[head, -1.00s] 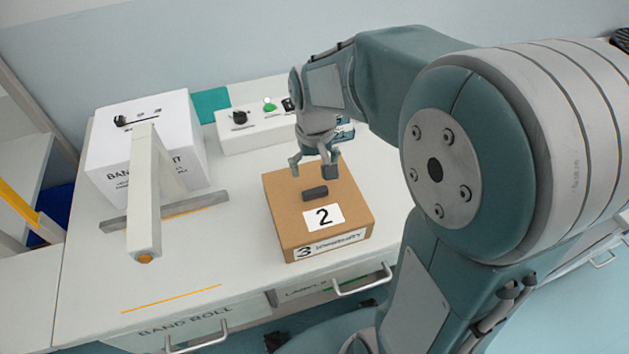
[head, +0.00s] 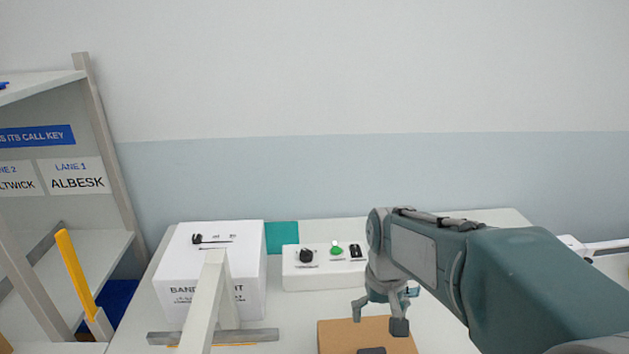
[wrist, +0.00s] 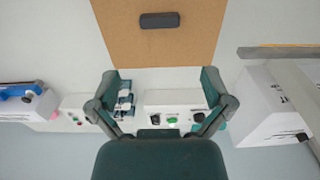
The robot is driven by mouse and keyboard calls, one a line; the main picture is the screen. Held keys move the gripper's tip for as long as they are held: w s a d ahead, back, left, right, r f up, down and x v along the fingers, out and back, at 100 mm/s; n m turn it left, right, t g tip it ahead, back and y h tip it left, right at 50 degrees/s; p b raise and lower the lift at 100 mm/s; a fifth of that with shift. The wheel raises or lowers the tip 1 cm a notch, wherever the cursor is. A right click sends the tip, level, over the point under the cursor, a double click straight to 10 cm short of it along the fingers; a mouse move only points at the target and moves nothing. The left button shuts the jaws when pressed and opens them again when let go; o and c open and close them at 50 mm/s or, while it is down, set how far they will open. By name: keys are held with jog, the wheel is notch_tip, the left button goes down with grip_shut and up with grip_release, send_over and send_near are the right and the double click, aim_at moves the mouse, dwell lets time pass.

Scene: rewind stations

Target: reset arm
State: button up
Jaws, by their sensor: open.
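My gripper (head: 379,312) is open and empty above the far side of a brown cardboard box (head: 340,335) on the white table. In the wrist view my gripper (wrist: 160,120) shows its two fingers spread apart, with nothing between them. The box top also shows in the wrist view (wrist: 155,50), with a dark block-like handle (wrist: 160,20) on it. In the head view only the top edge of that handle shows, and the near part of the box is cut off by the frame.
A white control box (head: 300,278) with a black knob and a green button stands behind the gripper. A white band unit (head: 230,290) with a pale post stands at left. A shelf (head: 90,245) with lane signs is further left. Open wall lies above.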

jog(key=s+r+t, duration=0.2)
jog(key=s+r, duration=0.1)
jog(key=s, duration=0.4)
jog(key=s+r+t, duration=0.3)
jog(key=s, duration=0.3)
jog(key=shift+s+r, duration=0.15)
jog(key=shift+s, duration=0.25)
